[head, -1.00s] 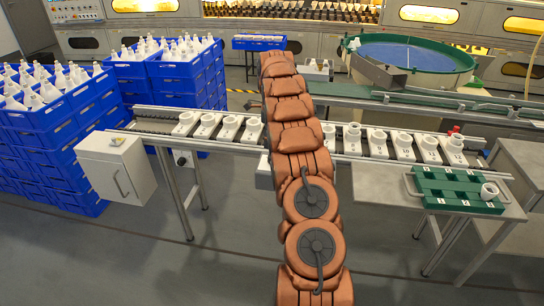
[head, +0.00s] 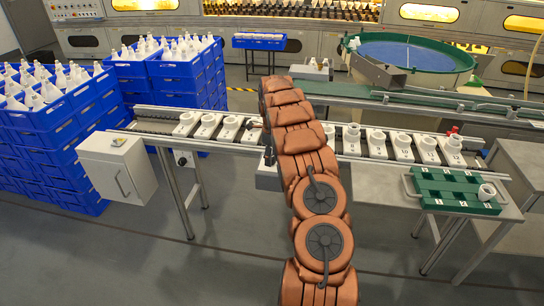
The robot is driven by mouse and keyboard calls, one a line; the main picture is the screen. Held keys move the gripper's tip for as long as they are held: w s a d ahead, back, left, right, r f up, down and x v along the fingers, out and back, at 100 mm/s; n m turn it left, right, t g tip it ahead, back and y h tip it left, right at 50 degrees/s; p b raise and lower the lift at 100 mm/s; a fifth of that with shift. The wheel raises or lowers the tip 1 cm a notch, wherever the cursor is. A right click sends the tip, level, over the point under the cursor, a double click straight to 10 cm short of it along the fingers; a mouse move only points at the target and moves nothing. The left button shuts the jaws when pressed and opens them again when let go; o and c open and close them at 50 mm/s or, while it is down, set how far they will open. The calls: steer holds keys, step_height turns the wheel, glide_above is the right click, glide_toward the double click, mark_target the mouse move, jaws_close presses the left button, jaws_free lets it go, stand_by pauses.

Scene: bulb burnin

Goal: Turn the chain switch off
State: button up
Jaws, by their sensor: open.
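A small pale box with a dark knob (head: 182,159) hangs under the left part of the conveyor, right of the cabinet; it may be the chain switch, but its setting is too small to read. A grey box (head: 267,178) under the conveyor is partly covered by my arm. A dark part that looks like my gripper (head: 268,153) shows at the left edge of my arm, near the conveyor's front edge and above the grey box. My arm hides most of it. It is open, and I see nothing held in it.
The conveyor (head: 350,158) carries several white sockets. A grey cabinet (head: 117,170) stands at its left end. Blue crates (head: 62,125) of white bulbs are stacked at left. A green tray (head: 452,190) with a white piece lies on the right table (head: 385,187). The front floor is clear.

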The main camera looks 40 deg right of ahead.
steer(key=shift+c, duration=0.4)
jaws_close()
steer(key=shift+f, duration=0.1)
steer(key=n+b, duration=0.2)
steer(key=shift+f+b, duration=0.1)
steer(key=shift+b, duration=0.2)
steer(key=n+b, duration=0.1)
steer(key=n, duration=0.2)
steer(key=shift+n+b, duration=0.3)
steer(key=shift+b, duration=0.1)
steer(key=n+b, duration=0.1)
steer(key=n, duration=0.3)
steer(key=shift+n, duration=0.3)
steer(key=shift+r+n+b, duration=0.2)
steer(key=shift+n+b, duration=0.25)
steer(key=shift+n, duration=1.35)
